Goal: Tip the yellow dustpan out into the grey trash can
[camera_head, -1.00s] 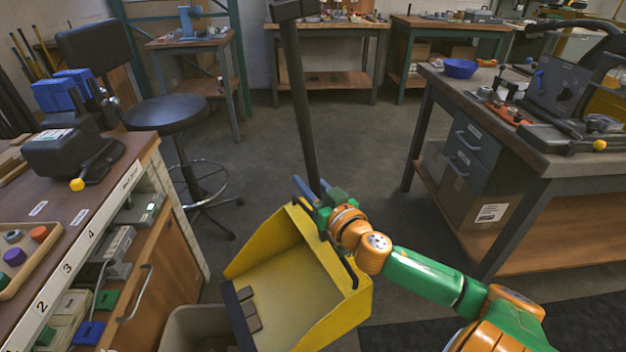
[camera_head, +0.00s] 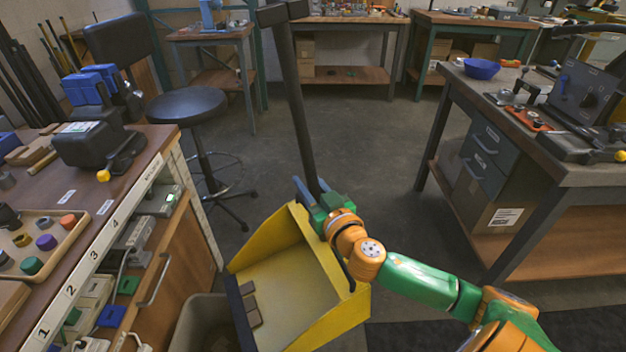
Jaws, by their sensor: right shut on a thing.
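The yellow dustpan (camera_head: 290,290) with its long black handle (camera_head: 298,115) is at the lower middle of the head view. My right gripper (camera_head: 318,200) is shut on the handle just above the pan. The pan is tilted, with its dark front lip (camera_head: 238,315) toward the lower left. Several small brown pieces (camera_head: 250,303) lie in the pan along that lip. The grey trash can (camera_head: 190,325) is at the bottom edge, partly cut off and partly hidden by the pan. The lip appears over its opening; the height gap cannot be told. My left gripper is not in view.
A wooden workbench with drawers (camera_head: 185,215) stands close on the left, holding a tray of coloured knobs (camera_head: 75,235). A black stool (camera_head: 188,105) is behind it. Another bench (camera_head: 585,165) stands on the right. The floor (camera_head: 350,135) between is clear.

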